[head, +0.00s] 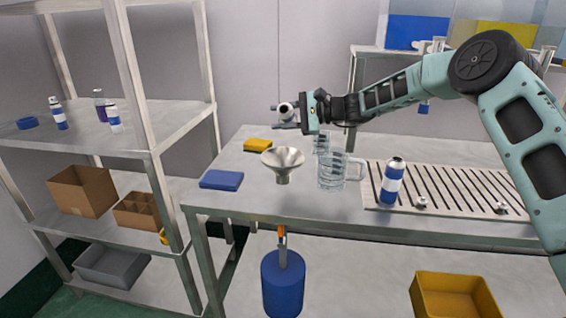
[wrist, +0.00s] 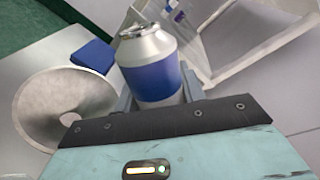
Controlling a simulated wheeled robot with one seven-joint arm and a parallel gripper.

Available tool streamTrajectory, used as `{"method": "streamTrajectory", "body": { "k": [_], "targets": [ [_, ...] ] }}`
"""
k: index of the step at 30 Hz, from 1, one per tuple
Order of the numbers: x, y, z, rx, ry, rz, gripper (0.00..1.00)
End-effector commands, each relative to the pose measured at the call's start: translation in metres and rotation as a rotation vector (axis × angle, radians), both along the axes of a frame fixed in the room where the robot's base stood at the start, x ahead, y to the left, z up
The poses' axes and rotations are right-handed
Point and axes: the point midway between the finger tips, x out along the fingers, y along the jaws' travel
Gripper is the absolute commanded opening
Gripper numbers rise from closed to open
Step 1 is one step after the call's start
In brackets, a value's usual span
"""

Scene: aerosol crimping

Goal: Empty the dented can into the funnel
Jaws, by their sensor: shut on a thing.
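My gripper (head: 290,115) is shut on a can, held above the far side of the table and above the funnel's level. In the wrist view the can (wrist: 150,65) is silver with a blue band, and its top end points away from my gripper (wrist: 155,95). In the head view the can looks nearly end-on, so it is tilted well over. No dent can be made out. The metal funnel (head: 283,160) stands at the table's front left, below the can. In the wrist view the funnel's wide mouth (wrist: 60,105) is left of the can, apart from it.
Clear measuring jugs (head: 331,172) stand right of the funnel. Another blue-banded can (head: 393,182) stands on the slatted rack (head: 460,190). A blue pad (head: 221,180) and a yellow pad (head: 257,145) lie left of the funnel. A blue container (head: 283,285) is below the table edge.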

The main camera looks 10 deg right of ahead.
Motion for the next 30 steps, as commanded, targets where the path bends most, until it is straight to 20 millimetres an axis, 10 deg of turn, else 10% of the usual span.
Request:
{"method": "streamTrajectory", "body": {
  "k": [30],
  "targets": [
    [-0.009, 0.004, 0.011, 0.124, 0.273, 0.001, 0.14]
  ]
}}
